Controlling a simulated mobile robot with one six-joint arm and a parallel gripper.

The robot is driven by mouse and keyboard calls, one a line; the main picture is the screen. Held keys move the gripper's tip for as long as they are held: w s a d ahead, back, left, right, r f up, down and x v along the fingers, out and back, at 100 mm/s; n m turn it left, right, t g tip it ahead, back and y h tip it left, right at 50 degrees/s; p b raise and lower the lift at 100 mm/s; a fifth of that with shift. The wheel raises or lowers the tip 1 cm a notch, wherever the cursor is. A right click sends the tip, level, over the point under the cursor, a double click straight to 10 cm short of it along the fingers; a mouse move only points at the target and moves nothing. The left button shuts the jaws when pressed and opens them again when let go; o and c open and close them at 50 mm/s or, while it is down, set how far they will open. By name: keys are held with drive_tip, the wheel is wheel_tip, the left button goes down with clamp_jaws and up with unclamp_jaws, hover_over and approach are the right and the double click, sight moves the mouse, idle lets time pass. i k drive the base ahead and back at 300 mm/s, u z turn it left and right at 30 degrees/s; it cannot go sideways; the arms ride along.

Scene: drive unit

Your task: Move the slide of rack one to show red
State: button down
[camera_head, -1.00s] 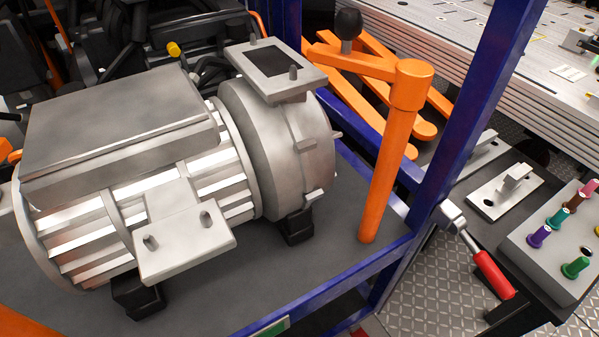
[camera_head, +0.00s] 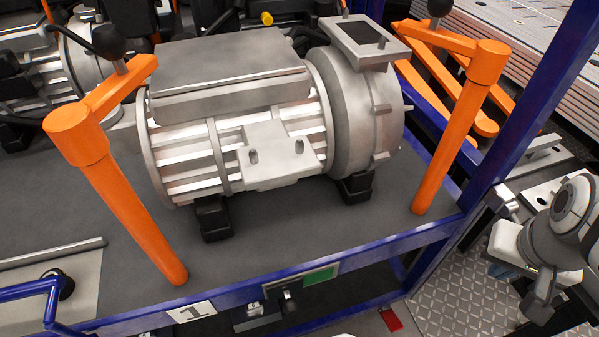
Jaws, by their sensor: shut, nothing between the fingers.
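Rack one is the blue-framed shelf with a white label "1" (camera_head: 191,311) on its front rail (camera_head: 235,294). To the right of the label, a small framed slide indicator (camera_head: 320,274) on the rail shows green. A dark knob-like part (camera_head: 289,297) hangs just below it, small and partly in shadow. My gripper (camera_head: 543,290) is at the lower right with my grey and white arm, well to the right of the indicator and apart from the rack. Its jaws look shut and empty, though its fingertips are hard to make out.
A grey motor (camera_head: 240,120) stands on the rack shelf between two orange posts (camera_head: 135,215) and (camera_head: 460,130). A blue upright (camera_head: 535,110) stands between the motor and my arm. Below the rail is a tread-plate floor (camera_head: 440,305) with a red piece (camera_head: 391,319).

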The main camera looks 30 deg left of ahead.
sight(290, 306)
drive_tip(key=u, duration=1)
drive_tip(key=k, duration=1.15)
drive_tip(key=u, duration=0.5)
drive_tip(key=i, duration=1)
drive_tip(key=u, duration=0.05)
